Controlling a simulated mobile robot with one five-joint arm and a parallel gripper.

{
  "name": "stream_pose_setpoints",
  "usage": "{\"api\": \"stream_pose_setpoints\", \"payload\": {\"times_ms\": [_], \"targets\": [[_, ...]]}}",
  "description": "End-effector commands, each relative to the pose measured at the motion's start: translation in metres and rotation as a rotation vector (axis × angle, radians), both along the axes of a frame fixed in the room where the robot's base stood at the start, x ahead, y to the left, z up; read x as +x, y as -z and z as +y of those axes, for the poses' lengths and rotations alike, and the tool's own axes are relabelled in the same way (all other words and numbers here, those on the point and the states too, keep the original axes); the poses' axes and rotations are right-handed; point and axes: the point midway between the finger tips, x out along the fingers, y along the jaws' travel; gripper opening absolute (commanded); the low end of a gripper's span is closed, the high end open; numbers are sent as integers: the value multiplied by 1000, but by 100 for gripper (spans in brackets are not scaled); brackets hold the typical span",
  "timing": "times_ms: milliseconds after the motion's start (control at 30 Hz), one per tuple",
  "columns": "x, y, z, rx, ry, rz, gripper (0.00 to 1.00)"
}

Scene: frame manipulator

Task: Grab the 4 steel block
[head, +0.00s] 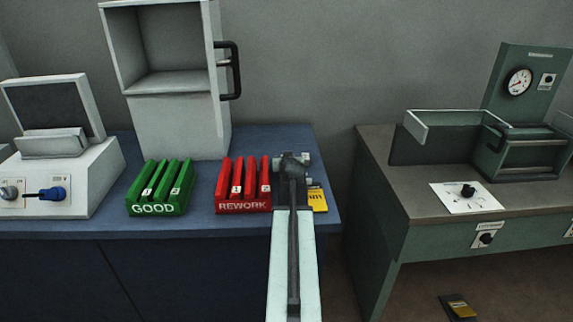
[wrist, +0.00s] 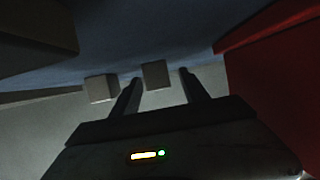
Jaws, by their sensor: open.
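Small grey steel blocks lie on the blue bench around the end of my arm in the head view, one steel block (head: 305,157) just behind it. In the wrist view one grey block (wrist: 155,75) shows between my two fingers, near their tips. Another grey block (wrist: 101,88) is outside the left finger. No number is readable on either block. My gripper (wrist: 158,82) is open, with nothing clamped. In the head view my gripper (head: 292,162) is over the bench, right of the red rack, and it partly hides the blocks.
The red REWORK rack (head: 243,206) stands close left of my gripper; its red side (wrist: 275,90) fills the wrist view's right. A green GOOD rack (head: 156,209) is farther left. A yellow card (head: 318,200) lies at right. An open white cabinet (head: 165,84) stands behind.

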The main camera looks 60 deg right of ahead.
Motion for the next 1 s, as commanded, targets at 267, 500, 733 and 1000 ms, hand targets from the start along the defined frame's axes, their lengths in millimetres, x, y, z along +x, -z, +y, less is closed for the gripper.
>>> {"api": "stream_pose_setpoints", "payload": {"times_ms": [267, 500, 733, 1000], "targets": [[-1, -1, 0, 0, 1, 0, 0], [-1, -1, 0, 0, 1, 0, 0], [-1, -17, 0, -1, 2, -1, 0], [-2, -73, 0, -1, 2, -1, 0]]}}
